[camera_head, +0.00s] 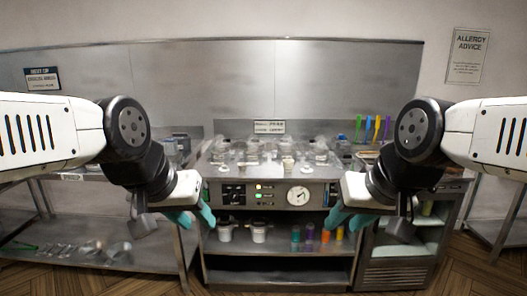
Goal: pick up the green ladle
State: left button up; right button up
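A green upright handle (358,127) stands at the left end of a row of coloured handles at the back right of the range. Its lower end is hidden, so I cannot tell whether it is a ladle. Another thin green item (22,246) lies on the lower left shelf, too small to identify. My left gripper (196,220) has teal fingers, spread apart and empty, in front of the range's left side. My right gripper (345,221) is also open and empty, in front of the range's right side, nearer than the upright handles and below them in the picture.
Blue (367,129), orange (377,128) and purple (387,127) handles stand close beside the green one. The range's control panel (265,194) lies between my grippers. White pots (259,233) and coloured cups (310,233) stand on the shelf below. Metal utensils lie on the left shelf (150,254).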

aim_at(358, 121)
jog(key=i+l, duration=0.3)
jog(key=i+l+u, duration=0.15)
jog(key=i+l, duration=0.15)
jog(key=l, duration=0.15)
jog(key=i+l, duration=0.25)
jog(key=l, duration=0.15)
jog(key=i+l+u, duration=0.1)
jog(key=i+l, duration=0.2)
jog(key=l, duration=0.15)
jog(key=i+l+u, duration=0.1)
jog(key=i+l, duration=0.15)
jog(key=l, duration=0.15)
jog(key=i+l, duration=0.25)
jog(key=l, duration=0.2)
jog(key=i+l+u, duration=0.1)
jog(key=l, duration=0.35)
jog(key=i+l+u, duration=0.1)
jog(key=i+l, duration=0.25)
jog(key=l, duration=0.15)
